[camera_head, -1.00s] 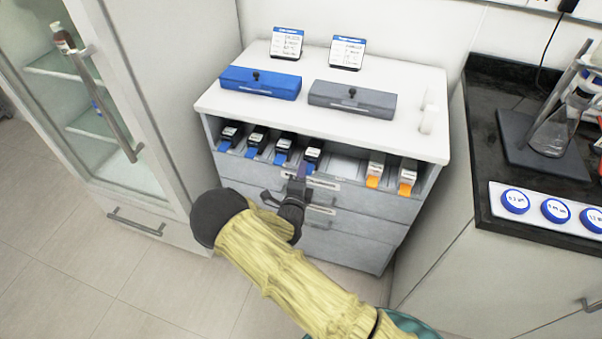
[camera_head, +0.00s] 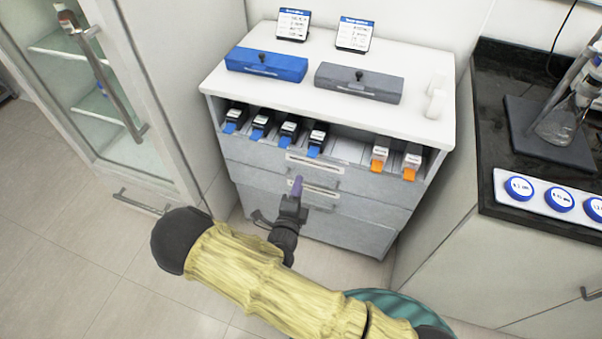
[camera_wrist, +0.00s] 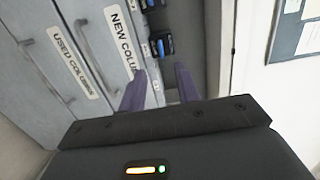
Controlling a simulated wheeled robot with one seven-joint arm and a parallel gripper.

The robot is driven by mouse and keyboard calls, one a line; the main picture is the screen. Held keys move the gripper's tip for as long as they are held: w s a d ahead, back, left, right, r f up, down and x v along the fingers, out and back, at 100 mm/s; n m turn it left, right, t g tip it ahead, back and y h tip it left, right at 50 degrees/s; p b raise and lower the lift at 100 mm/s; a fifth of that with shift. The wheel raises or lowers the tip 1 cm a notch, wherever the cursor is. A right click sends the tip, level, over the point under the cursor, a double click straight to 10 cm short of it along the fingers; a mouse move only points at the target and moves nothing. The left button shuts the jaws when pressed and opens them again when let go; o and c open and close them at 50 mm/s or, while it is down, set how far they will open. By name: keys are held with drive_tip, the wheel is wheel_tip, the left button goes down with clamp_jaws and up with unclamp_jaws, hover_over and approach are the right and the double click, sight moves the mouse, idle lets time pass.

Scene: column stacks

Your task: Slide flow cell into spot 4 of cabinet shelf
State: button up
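The cabinet shelf (camera_head: 345,150) is the open top bay of a grey cabinet with a white top. Several black cells with blue tabs stand in its left part; the rightmost of them, a flow cell (camera_head: 317,138), sits in the fourth spot from the left. Two white cells with orange tabs (camera_head: 380,157) stand at the right. My gripper (camera_head: 297,186) is in front of the drawers, below and apart from the shelf. In the wrist view my gripper (camera_wrist: 160,88) has its purple fingers spread with nothing between them. A black cell with a blue tab (camera_wrist: 163,45) shows beyond them.
Bare shelf room (camera_head: 347,150) lies between blue and orange cells. Labelled drawers (camera_head: 315,168) lie below. A blue box (camera_head: 266,65) and a grey box (camera_head: 360,82) rest on top. A glass-door cabinet (camera_head: 85,90) stands left, a black counter (camera_head: 490,130) right.

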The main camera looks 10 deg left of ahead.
drive_tip(key=s, duration=0.5)
drive_tip(key=shift+s+a, duration=0.15)
